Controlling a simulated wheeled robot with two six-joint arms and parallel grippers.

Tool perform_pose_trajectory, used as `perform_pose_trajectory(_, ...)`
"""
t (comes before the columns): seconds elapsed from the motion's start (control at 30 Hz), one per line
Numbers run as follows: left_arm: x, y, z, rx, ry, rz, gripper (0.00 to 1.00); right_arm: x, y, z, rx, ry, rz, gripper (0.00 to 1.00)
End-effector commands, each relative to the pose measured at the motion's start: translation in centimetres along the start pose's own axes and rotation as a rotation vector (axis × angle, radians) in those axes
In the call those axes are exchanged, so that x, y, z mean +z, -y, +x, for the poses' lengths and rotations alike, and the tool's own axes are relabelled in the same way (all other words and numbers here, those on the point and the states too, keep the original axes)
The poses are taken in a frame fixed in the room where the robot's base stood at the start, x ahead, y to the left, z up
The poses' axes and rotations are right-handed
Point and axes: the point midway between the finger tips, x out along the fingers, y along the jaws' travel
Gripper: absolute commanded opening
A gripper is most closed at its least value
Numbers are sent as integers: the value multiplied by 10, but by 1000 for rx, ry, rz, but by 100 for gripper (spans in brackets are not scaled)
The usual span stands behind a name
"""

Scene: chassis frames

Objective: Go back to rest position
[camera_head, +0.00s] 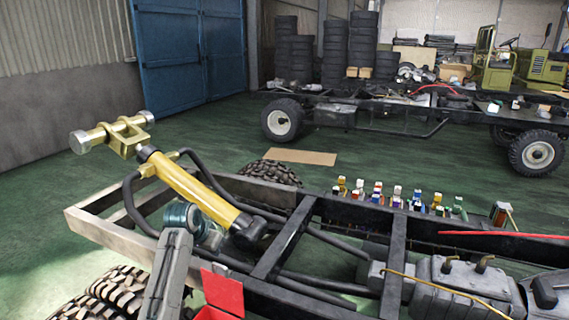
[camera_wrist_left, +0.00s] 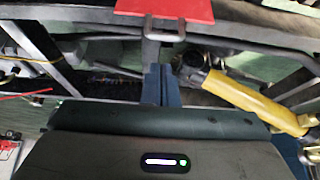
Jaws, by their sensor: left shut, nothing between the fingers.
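My left gripper (camera_wrist_left: 161,70) shows in the wrist view with its blue-grey fingers together and nothing between them. Its dark body with a small lit strip fills the bottom of that view. Beyond the fingers are the dark beams of a vehicle chassis (camera_head: 295,238). A yellow cylinder (camera_head: 190,187) lies across the chassis in the head view, and it also shows right of the fingers in the wrist view (camera_wrist_left: 250,102). A grey arm-like part stands at the bottom left of the head view, but I cannot make out its fingers there. My right gripper is in neither view.
A red open box (camera_head: 222,291) is at the bottom of the head view. Several small coloured items (camera_head: 397,197) line the chassis rail. A second chassis (camera_head: 385,112) stands behind, with tyre stacks (camera_head: 336,52). The green floor at left is clear.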

Motion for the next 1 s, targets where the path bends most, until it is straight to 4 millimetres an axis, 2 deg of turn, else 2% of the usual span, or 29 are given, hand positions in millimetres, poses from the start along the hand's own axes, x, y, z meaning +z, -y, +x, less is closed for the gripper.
perform_pose_trajectory(0.03,26,-4,11,-7,16,-10,0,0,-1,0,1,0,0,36)
perform_pose_trajectory(0.1,62,-11,22,-21,31,-25,0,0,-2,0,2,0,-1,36)
perform_pose_trajectory(0.27,147,-28,35,-56,65,-61,0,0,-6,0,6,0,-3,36)
perform_pose_trajectory(0.47,248,-54,29,-97,103,-100,0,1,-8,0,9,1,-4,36)
perform_pose_trajectory(0.6,314,-74,10,-122,128,-125,0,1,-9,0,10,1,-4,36)
perform_pose_trajectory(0.7,356,-88,-8,-138,143,-142,0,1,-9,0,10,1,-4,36)
perform_pose_trajectory(0.8,384,-98,-26,-151,153,-153,0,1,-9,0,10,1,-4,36)
perform_pose_trajectory(1.0,421,-112,-53,-167,167,-170,0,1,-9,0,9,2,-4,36)
